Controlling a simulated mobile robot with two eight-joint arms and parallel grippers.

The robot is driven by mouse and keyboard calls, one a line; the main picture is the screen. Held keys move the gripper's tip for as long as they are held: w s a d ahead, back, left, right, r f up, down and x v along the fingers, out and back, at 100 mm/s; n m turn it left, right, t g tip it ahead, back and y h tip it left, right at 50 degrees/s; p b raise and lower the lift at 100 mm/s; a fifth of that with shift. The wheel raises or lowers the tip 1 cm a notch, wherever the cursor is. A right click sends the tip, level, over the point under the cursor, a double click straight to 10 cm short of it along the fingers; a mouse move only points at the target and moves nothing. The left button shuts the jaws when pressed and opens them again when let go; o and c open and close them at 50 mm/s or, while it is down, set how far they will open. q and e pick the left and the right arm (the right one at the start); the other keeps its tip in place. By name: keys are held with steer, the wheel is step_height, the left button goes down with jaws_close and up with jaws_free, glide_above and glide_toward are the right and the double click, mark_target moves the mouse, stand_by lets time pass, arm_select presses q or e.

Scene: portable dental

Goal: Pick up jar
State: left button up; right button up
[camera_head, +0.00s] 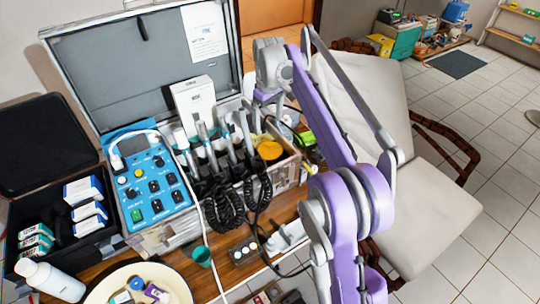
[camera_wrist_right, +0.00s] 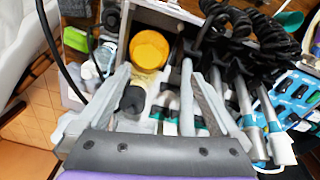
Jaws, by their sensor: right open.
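The jar (camera_head: 269,151) has a round yellow-orange lid and stands in the right part of the open equipment case, among other supplies. In the right wrist view the jar's lid (camera_wrist_right: 149,48) shows just beyond the fingertips, roughly midway between them. My right gripper (camera_wrist_right: 160,72) is open and its fingers are spread with the jar apart from them. In the head view my right wrist (camera_head: 268,72) is above the back of the case, behind the jar, and its fingers are hard to make out. The jar's lower body is mostly hidden. My left gripper is not in view.
Dental handpieces with coiled black cords (camera_head: 228,205) stand left of the jar, by a blue control panel (camera_head: 155,185). A white box (camera_head: 194,103) stands behind. A black-capped bottle (camera_wrist_right: 133,100) lies between my fingers' lines. A beige chair (camera_head: 375,100) is on the right.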

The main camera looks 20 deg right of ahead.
steer(key=w+d, duration=0.1)
steer(key=w, duration=0.1)
steer(key=b, duration=0.1)
glide_toward(270, 141)
steer(key=shift+n+g, duration=0.3)
steer(key=shift+s+a+f, duration=0.3)
steer(key=shift+s+f, duration=0.3)
steer(key=shift+f, duration=0.3)
steer(key=shift+s+a+f, duration=0.3)
steer(key=shift+s+f, duration=0.25)
steer(key=shift+f, duration=0.4)
steer(key=shift+s+a+f, duration=0.3)
steer(key=shift+s+f, duration=0.3)
steer(key=shift+f, duration=0.3)
jaws_close()
